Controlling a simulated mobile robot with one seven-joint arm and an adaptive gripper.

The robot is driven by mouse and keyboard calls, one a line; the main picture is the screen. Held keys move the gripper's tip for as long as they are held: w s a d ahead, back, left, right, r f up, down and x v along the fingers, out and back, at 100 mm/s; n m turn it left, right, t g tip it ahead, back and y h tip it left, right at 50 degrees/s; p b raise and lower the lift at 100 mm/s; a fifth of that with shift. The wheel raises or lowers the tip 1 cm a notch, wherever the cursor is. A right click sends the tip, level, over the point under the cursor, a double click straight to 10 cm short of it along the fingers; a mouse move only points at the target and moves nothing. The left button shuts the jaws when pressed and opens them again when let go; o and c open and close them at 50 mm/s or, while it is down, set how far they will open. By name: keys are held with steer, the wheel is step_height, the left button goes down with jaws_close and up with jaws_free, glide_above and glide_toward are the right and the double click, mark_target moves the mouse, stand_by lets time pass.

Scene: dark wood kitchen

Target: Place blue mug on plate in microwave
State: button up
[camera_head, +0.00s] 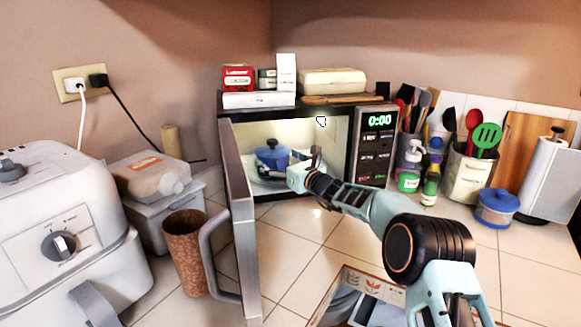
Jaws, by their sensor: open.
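The microwave (237,190) stands at the back of the counter with its door swung open to the left. Inside its lit cavity a blue mug (270,157) stands upright, with a dark knob-like shape at its top. A pale plate (262,178) shows beneath the mug; the contact between them is too small to see clearly. My gripper (307,163) is open inside the front of the cavity, just right of the mug. The gripper and my arm hide the right part of the plate and the cavity floor. Whether a fingertip touches the mug cannot be told.
The open door (244,220) and its handle (216,255) stand left of my arm. A brown cup (186,250) and a white appliance (70,235) are further left. Utensil holders (466,178) and a blue lidded pot (496,207) are right. Boxes (258,98) lie on the microwave.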

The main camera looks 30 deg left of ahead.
steer(key=v, duration=1.1)
steer(key=shift+d+b, duration=0.3)
steer(key=shift+b, duration=0.05)
steer(key=shift+s+r, duration=0.1)
steer(key=shift+s, duration=0.1)
